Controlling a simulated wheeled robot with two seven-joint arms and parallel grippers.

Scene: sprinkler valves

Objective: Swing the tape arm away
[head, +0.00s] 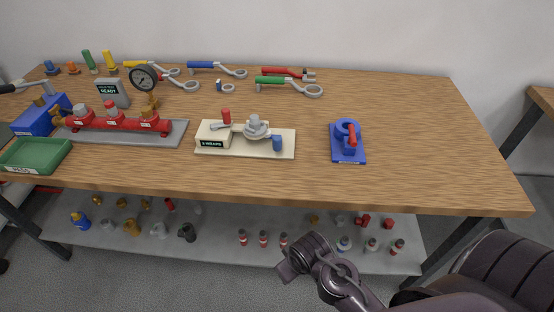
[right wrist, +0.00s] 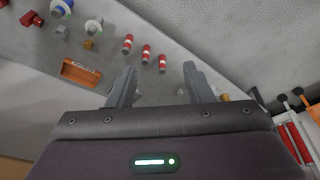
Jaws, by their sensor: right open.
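The taping fixture is a cream plate (head: 285,142) on the bench, with a block labelled "5 WRAPS" (head: 213,143). A red knob (head: 226,116) stands at its left, beside a short grey arm (head: 219,126). A grey round fitting (head: 256,130) sits in the middle, and a blue cylinder (head: 277,143) stands at the right. I cannot tell for sure which part is the tape arm. My right gripper (head: 287,271) is below the bench's front edge, well apart from the fixture. In the right wrist view my right gripper (right wrist: 160,82) is open and empty. My left gripper is out of view.
A blue clamp stand with a red handle (head: 351,140) is right of the fixture. A red manifold (head: 118,123) on a grey plate and a green tray (head: 35,155) are left. Wrenches (head: 289,86) lie behind. The lower shelf (head: 215,240) holds several fittings. The bench's right end is clear.

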